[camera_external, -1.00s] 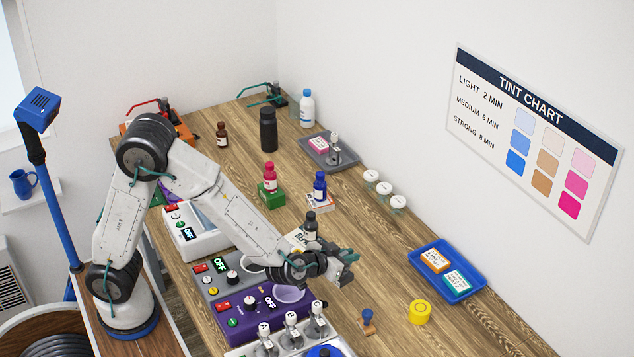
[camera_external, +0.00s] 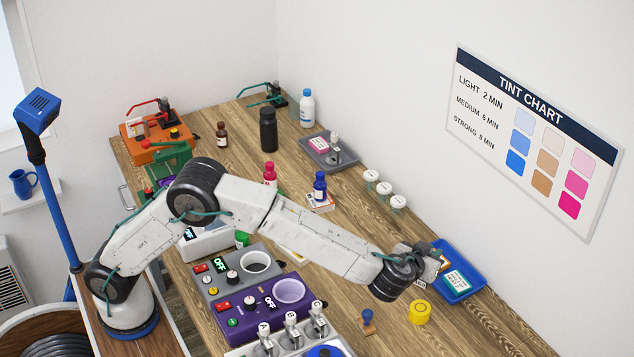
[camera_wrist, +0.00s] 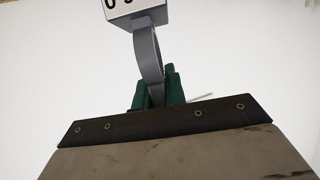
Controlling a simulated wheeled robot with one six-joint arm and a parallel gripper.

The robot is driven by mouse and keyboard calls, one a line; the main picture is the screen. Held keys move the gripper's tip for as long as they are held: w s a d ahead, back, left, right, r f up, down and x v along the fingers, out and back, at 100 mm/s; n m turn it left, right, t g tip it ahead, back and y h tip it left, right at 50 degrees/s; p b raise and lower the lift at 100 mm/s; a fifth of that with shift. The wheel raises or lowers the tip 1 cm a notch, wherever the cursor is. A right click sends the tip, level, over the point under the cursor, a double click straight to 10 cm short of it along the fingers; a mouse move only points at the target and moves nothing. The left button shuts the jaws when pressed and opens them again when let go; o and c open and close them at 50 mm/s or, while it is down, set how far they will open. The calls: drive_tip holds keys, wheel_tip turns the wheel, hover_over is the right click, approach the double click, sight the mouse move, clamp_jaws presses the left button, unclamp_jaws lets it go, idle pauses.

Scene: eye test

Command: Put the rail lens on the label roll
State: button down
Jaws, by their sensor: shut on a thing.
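My gripper (camera_external: 432,257) is at the near left edge of the blue tray in the outside view, overlapping its orange box. In the wrist view its green fingers (camera_wrist: 155,92) are shut on a grey ring seen nearly edge-on, with a white block bearing black digits at its top. This appears to be the rail lens (camera_wrist: 148,55). In the outside view it is small and partly hidden by the gripper. The yellow roll (camera_external: 419,315), likely the label roll, lies on the wooden table, below and slightly left of my gripper in the picture, apart from it.
The blue tray (camera_external: 477,287) holds a teal-and-white box (camera_external: 456,281) and an orange one. A blue-handled stamp (camera_external: 367,317) stands left of the yellow roll. Several white-capped jars (camera_external: 385,188) line the wall side. Bare table (camera_external: 480,325) lies right of the roll.

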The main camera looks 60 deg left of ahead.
drive_tip(key=shift+w+d+f, duration=0.15)
drive_tip(key=shift+d, duration=0.2)
wheel_tip(320, 180, down, 9)
drive_tip(key=shift+f, duration=0.2)
drive_tip(key=shift+f, duration=0.15)
drive_tip(key=c, duration=1.5)
unclamp_jaws()
drive_tip(key=shift+o, duration=0.2)
